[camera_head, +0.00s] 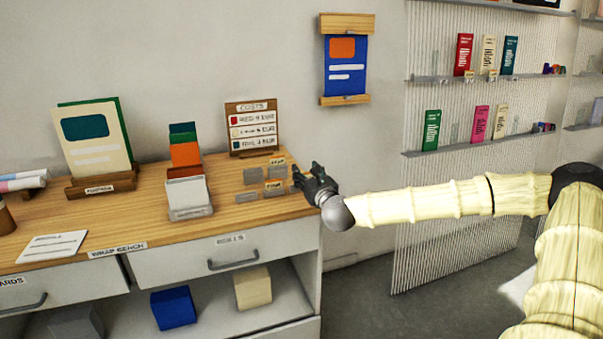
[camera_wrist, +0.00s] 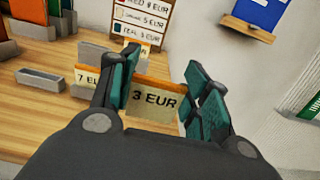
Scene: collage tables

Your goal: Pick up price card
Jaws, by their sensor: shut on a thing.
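My gripper (camera_head: 308,177) is at the right end of the wooden bench top. In the wrist view my gripper (camera_wrist: 158,95) is shut on a price card (camera_wrist: 155,103) that reads "3 EUR". The card is cream with an orange top edge and sits between the two teal finger pads. Another card reading "7 E..." (camera_wrist: 87,79) stands in a grey holder just left of the gripper, partly hidden by the left finger. A third small card (camera_wrist: 127,47) stands behind, near the costs board. Whether the held card touches a holder below is hidden by my gripper.
The costs board (camera_head: 252,127) stands at the back of the bench (camera_head: 110,209). Small grey holders (camera_head: 253,175) stand left of my gripper. A grey card rack (camera_head: 188,193) is farther left. A wall rack with cards (camera_head: 478,121) is at right.

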